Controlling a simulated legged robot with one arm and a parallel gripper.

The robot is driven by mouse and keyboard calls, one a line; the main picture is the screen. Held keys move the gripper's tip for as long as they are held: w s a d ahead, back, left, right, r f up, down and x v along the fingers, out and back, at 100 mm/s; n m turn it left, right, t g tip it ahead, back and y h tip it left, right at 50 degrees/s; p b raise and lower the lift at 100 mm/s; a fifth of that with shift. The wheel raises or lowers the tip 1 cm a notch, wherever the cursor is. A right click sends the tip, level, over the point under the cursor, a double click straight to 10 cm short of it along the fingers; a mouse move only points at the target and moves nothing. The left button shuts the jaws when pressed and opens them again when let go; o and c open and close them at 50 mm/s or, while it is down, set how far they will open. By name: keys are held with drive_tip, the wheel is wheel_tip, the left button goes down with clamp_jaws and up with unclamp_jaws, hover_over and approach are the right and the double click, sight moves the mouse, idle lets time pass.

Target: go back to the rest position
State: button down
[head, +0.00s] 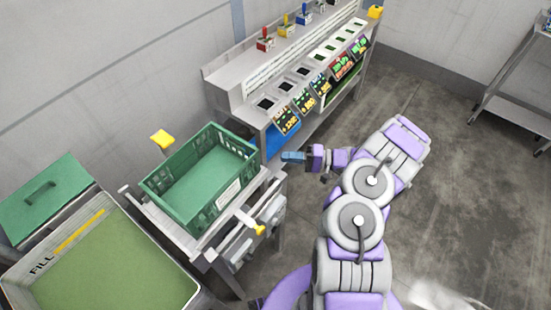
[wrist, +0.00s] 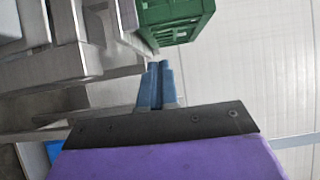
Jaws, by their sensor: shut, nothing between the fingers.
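My gripper (head: 292,156) is at the end of my purple and grey arm, shut and empty. In the head view its blue fingers point left, just right of the green crate's stand and below the long counter. In the wrist view the blue fingers (wrist: 155,85) are together with nothing between them. The green crate (head: 243,180) stands on the stand to the left of my gripper and looks empty. A corner of the crate (wrist: 175,22) also shows beyond the fingertips in the wrist view.
A metal counter (head: 232,84) with openings and lit displays runs along the wall. A tank marked FILL (head: 75,240) stands at lower left. A metal rack (head: 508,112) stands far right. The floor right of my arm is clear.

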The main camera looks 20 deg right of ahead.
drive_tip(key=v, duration=0.6)
drive_tip(key=s+a+r+n+g, duration=0.2)
drive_tip(key=a+r+n+g, duration=0.35)
drive_tip(key=a+r, duration=0.7)
drive_tip(key=s+a+r+g+h, duration=0.4)
drive_tip(key=s+a+r+g, duration=0.1)
drive_tip(key=s+a+r, duration=0.25)
drive_tip(key=s+a+r+n+h, duration=0.1)
drive_tip(key=s+r+h, duration=0.15)
drive_tip(key=s, duration=0.35)
drive_tip(key=s+a+r+h, duration=0.1)
drive_tip(key=s+h, duration=0.3)
drive_tip(key=s, duration=0.2)
drive_tip(key=s+d+m+t+h, duration=0.2)
drive_tip(key=s+d+h, duration=0.4)
drive_tip(key=s, duration=0.6)
drive_tip(key=shift+d+r+p, duration=0.25)
drive_tip(key=shift+d+p, duration=0.2)
drive_tip(key=shift+d, duration=0.7)
